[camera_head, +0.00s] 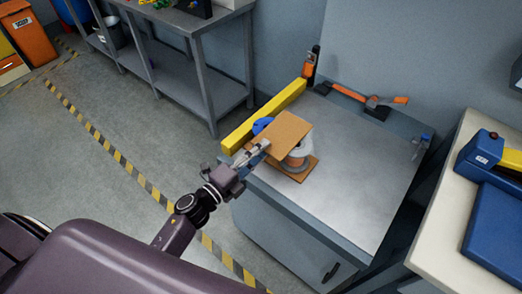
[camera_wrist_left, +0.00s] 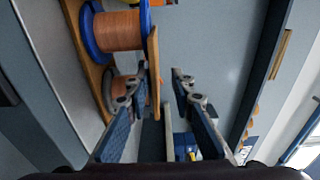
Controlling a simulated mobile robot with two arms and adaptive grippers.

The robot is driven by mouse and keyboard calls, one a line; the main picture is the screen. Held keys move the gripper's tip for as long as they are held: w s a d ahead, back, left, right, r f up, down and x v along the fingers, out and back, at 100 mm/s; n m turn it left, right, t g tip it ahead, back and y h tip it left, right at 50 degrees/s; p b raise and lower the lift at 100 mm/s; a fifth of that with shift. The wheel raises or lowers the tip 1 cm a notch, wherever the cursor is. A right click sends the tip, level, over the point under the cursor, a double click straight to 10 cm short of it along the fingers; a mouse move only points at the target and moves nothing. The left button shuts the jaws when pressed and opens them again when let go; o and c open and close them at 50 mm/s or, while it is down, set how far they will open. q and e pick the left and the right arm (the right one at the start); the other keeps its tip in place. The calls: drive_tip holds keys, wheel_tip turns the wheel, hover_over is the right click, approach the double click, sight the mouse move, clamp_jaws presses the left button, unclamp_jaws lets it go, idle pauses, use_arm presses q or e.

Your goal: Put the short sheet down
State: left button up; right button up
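The short sheet (camera_head: 277,134) is a flat brown board. It lies level across the tops of the spools and seems to rest on them. In the left wrist view the sheet (camera_wrist_left: 153,72) shows edge-on, close to one finger, with a clear gap to the other finger. My left gripper (camera_head: 262,146) is at the sheet's near left edge; in the wrist view its fingers (camera_wrist_left: 161,75) are apart. A copper-wound spool with blue flanges (camera_wrist_left: 118,31) and another spool (camera_wrist_left: 122,88) stand between the sheet and a lower brown board (camera_head: 284,171). My right gripper is out of view.
A yellow bar (camera_head: 264,116) lies along the back left edge of the grey cabinet top (camera_head: 365,190). An orange-handled tool (camera_head: 370,101) lies at the back. The cabinet top is bare right of the spools. A side bench holds a blue case (camera_head: 495,235).

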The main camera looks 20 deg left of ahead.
use_arm(q)
drive_tip(key=r+b+v, duration=0.1)
drive_tip(key=v, duration=1.1)
